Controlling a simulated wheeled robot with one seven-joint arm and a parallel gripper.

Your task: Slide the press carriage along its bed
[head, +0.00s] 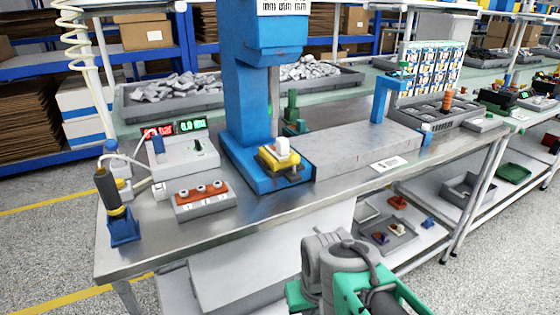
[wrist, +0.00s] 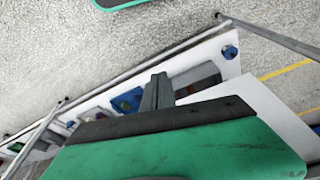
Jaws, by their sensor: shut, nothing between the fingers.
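The blue press (head: 243,85) stands on the steel workbench in the head view. The press carriage (head: 283,163) is yellow, carries a white block, and sits at the press's blue base, under the ram. A long grey bed (head: 365,148) runs right from the carriage to a blue bracket. My gripper (wrist: 157,88) shows in the wrist view as two dark fingers closed together, with nothing between them. It is apart from the carriage. In the head view my grey and green arm is at the bottom, in front of the bench, and the fingertips cannot be made out.
Left of the press are a grey box with red-orange fittings (head: 202,197), a meter with lit displays (head: 178,129) and a screwdriver in a blue stand (head: 122,230). Bins of grey parts (head: 180,88) stand behind. The bench's front edge (head: 240,246) lies between my arm and the press.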

